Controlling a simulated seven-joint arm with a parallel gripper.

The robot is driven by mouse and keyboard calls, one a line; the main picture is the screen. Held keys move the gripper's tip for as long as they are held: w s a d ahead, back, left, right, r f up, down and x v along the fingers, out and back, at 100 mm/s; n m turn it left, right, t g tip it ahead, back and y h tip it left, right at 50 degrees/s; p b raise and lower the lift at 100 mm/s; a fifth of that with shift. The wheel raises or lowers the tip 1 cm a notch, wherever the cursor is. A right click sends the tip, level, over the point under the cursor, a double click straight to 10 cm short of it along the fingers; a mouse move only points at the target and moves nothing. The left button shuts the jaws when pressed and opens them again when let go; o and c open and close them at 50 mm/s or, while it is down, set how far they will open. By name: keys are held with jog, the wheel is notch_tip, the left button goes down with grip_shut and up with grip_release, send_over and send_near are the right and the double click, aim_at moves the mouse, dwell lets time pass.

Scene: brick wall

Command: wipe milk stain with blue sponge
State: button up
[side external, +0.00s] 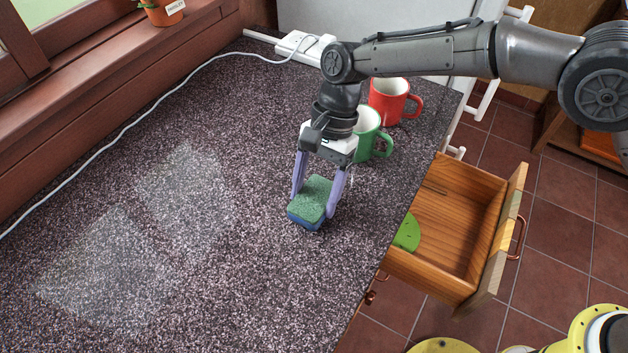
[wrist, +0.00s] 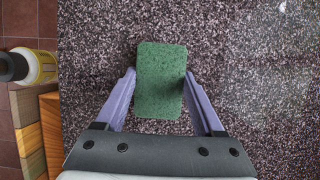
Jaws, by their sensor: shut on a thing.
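The sponge (side external: 312,201) has a green top and a blue underside. In the wrist view the sponge (wrist: 161,80) shows its green face upward. My gripper (side external: 317,196) points down with its purple fingers on either side of the sponge, shut on it. In the wrist view the gripper (wrist: 160,100) has a finger at each side of the sponge's near half. The sponge is at or just above the counter; I cannot tell which. The milk stain (side external: 110,270) is a pale, whitish smear on the counter to the left, with a second patch (side external: 188,200) behind it.
A green mug (side external: 368,135) and a red mug (side external: 390,100) stand behind my gripper. An open wooden drawer (side external: 462,230) juts out at the right, with a green item (side external: 408,234) inside. A white cord (side external: 110,146) runs along the window side. The speckled counter (side external: 250,270) between sponge and stain is clear.

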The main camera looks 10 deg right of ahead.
aim_at(326, 181)
jog(key=w+d, duration=0.2)
jog(key=w, duration=0.1)
jog(key=shift+d, duration=0.4)
jog(key=s+a, duration=0.3)
jog(key=shift+r, duration=4.05)
